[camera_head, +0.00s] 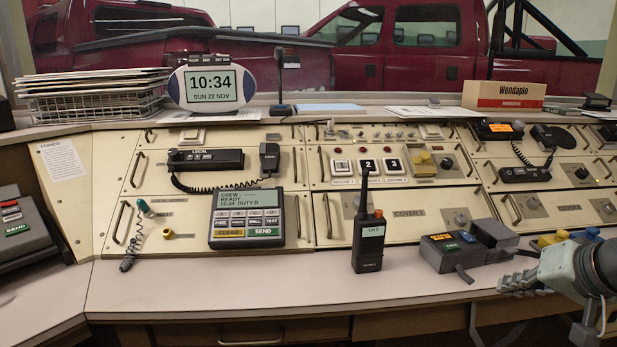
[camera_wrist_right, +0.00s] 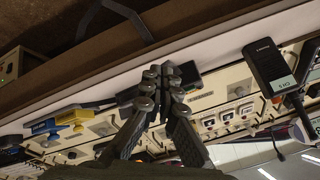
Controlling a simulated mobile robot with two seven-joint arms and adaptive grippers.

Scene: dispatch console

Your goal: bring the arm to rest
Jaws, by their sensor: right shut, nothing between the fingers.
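My right gripper (camera_head: 508,284) is at the right of the head view, in front of the console's front edge, with its arm coming in from the right. Its fingers point left. They are closed together with nothing between them, as the right wrist view (camera_wrist_right: 162,75) also shows. My left gripper is not in view.
A black handheld radio (camera_head: 369,240) stands upright on the worktop (camera_head: 250,285). A grey box with coloured buttons (camera_head: 468,246) lies close left of my right gripper. A crew terminal (camera_head: 246,217) is on the panel. The worktop's left-middle front is clear.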

